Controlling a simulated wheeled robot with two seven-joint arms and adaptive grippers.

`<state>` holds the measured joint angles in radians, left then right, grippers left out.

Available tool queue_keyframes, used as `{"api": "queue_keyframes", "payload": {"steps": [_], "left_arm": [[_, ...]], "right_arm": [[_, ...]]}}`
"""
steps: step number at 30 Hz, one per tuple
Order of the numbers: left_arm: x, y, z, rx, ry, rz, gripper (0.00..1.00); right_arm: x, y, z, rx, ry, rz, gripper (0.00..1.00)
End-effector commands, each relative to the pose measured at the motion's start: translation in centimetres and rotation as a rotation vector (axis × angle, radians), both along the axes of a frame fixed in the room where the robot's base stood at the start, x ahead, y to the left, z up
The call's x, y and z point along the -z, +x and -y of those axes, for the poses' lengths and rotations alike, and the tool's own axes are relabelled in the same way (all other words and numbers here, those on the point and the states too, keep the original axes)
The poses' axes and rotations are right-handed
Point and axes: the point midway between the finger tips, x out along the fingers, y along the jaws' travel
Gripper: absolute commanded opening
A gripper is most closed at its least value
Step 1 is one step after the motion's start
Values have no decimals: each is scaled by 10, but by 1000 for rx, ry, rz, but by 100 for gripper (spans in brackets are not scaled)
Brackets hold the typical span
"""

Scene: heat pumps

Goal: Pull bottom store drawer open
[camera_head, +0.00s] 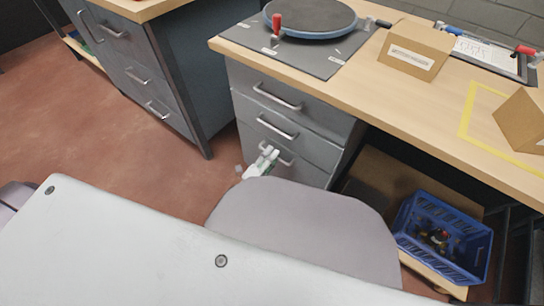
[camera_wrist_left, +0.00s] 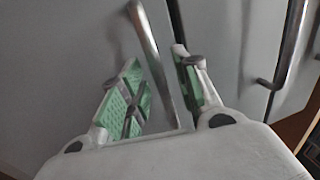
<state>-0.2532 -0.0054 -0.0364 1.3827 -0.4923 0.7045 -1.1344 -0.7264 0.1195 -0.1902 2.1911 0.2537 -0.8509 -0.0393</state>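The grey drawer unit under the workbench has three stacked drawers, each with a metal bar handle. The bottom drawer (camera_head: 312,174) looks flush with the drawers above, though its lower part is hidden behind my own body. Its handle (camera_head: 284,158) is partly covered by my left gripper (camera_head: 268,160). In the left wrist view, the handle (camera_wrist_left: 150,45) passes between the spread green-padded fingers of my left gripper (camera_wrist_left: 160,88). The fingers are open and do not appear clamped on the bar. My right gripper is not in view.
Another handle (camera_wrist_left: 292,45) shows at the right of the left wrist view. A second drawer cabinet (camera_head: 150,75) stands to the left, with open red floor (camera_head: 90,130) before it. A blue crate (camera_head: 410,213) sits on the low shelf at right. Cardboard boxes (camera_head: 415,48) lie on the workbench.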

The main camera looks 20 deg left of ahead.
Motion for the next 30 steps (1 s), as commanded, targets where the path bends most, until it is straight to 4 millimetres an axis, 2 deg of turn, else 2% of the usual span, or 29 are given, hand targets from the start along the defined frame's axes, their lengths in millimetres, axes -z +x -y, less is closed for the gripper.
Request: {"api": "queue_keyframes", "payload": {"steps": [12,14,20,30], "left_arm": [[-1,5,2,0,0,0,32],[-1,5,2,0,0,0,27],[-1,5,2,0,0,0,1],[-1,5,2,0,0,-1,0]], "right_arm": [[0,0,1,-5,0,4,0],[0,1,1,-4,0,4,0],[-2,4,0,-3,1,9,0],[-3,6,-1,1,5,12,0]]}}
